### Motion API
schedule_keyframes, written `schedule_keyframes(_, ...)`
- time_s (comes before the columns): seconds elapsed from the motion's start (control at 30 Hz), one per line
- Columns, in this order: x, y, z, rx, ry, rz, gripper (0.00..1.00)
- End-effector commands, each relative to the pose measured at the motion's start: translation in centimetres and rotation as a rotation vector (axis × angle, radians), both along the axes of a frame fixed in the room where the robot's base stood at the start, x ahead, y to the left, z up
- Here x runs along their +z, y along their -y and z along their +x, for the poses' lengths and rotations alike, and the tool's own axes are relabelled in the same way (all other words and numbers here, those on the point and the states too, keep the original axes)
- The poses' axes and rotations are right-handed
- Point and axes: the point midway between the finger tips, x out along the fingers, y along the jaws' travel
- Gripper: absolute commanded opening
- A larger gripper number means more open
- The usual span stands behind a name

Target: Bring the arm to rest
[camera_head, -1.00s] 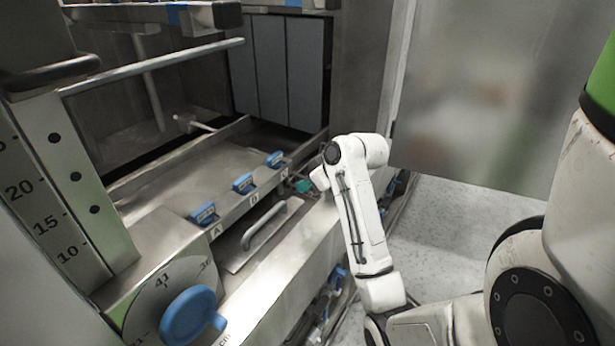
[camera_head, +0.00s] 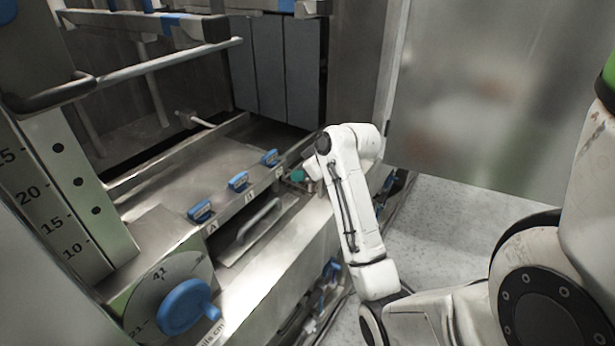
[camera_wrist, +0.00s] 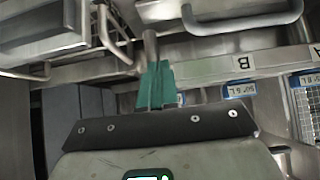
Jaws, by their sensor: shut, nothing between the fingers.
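My white arm is bent, with its raised elbow over the front edge of the steel washer (camera_head: 190,165). My gripper shows only as a small teal tip (camera_head: 297,175) left of the elbow, above the washer's front ledge. In the wrist view my gripper's teal fingers (camera_wrist: 155,86) are together with nothing between them. Their tips lie in front of a grey metal rod or bar, and I cannot tell whether they touch it. The rest of the gripper is hidden behind the arm in the head view.
Blue latches (camera_head: 238,181) line the washer's ledge above a grey handle (camera_head: 259,219). A blue knob (camera_head: 187,303) sits at the lower left. A horizontal rail (camera_head: 150,66) crosses the upper left. A frosted panel (camera_head: 490,95) stands right; speckled floor (camera_head: 445,225) is open below it.

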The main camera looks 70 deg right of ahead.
Motion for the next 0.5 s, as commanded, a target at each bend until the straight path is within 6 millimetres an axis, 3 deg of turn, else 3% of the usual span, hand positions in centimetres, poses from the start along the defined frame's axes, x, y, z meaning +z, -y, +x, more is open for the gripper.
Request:
schedule_keyframes(0.2,3.3,-0.6,-3.8,-0.007,0.005,-0.007,0.0)
schedule_keyframes(0.5,6.1,-1.3,-6.5,-0.006,0.003,-0.004,0.0)
